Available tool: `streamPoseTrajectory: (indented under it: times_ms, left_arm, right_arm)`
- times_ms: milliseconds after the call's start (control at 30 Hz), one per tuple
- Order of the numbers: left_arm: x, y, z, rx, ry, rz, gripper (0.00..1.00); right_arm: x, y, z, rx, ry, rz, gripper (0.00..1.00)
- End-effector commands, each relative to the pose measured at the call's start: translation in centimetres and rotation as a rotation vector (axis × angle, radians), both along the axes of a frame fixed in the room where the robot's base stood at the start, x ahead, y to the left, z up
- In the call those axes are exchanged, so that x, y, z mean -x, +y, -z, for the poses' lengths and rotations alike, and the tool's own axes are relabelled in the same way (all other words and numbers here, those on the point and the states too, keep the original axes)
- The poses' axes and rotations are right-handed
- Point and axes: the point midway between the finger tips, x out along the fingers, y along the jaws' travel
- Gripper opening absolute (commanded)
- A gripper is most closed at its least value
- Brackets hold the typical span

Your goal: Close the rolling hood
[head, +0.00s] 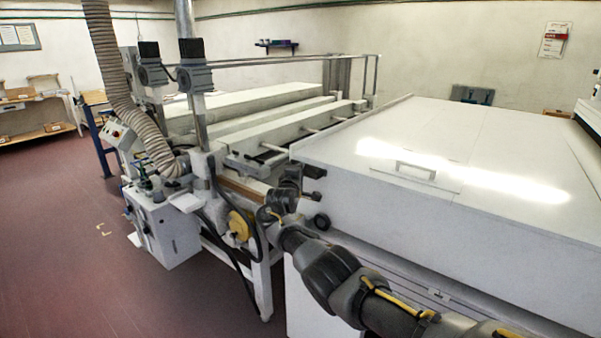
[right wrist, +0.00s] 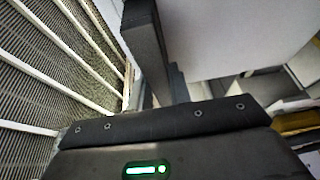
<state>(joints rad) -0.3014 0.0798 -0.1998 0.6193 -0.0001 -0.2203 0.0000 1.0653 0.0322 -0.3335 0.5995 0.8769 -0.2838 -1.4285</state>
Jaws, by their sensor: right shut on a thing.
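The rolling hood (head: 450,150) is the large white cover at the right of the head view. A flat handle (head: 415,171) lies on its top. My right arm reaches in from the lower right, and my right gripper (head: 313,183) is at the hood's near left end. In the right wrist view, the dark fingers of my right gripper (right wrist: 152,45) are against a white panel (right wrist: 235,35), which looks like the hood's end. The fingers are shut at its edge; the exact grip is partly hidden. My left gripper is not in view.
Left of the hood lies an open machine bed with white crossbars (head: 325,128); its ribbed surface (right wrist: 40,70) fills the left of the wrist view. A white control cabinet (head: 172,232) and a ribbed hose (head: 115,75) stand farther left.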

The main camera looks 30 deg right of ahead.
Motion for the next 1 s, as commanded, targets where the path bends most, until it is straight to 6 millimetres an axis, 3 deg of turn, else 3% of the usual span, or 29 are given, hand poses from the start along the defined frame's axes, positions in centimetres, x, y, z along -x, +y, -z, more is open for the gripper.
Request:
streamPoseTrajectory:
  times_ms: [67,100,233,667,1000]
  left_arm:
    - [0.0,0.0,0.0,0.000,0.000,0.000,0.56]
    - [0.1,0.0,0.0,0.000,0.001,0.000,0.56]
    - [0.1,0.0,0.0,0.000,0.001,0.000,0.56]
    - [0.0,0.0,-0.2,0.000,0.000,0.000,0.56]
    - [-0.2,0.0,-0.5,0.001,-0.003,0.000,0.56]
  right_arm:
    - [-0.1,-0.2,-0.7,0.005,-0.009,0.002,0.00]
    - [-0.2,-0.1,-0.7,0.005,-0.010,0.001,0.25]
    - [-0.3,0.2,-0.6,0.005,-0.009,-0.004,0.42]
    - [0.1,1.1,-0.4,0.003,-0.006,-0.010,0.42]
    - [3.6,4.3,-0.2,0.001,-0.007,-0.013,0.42]
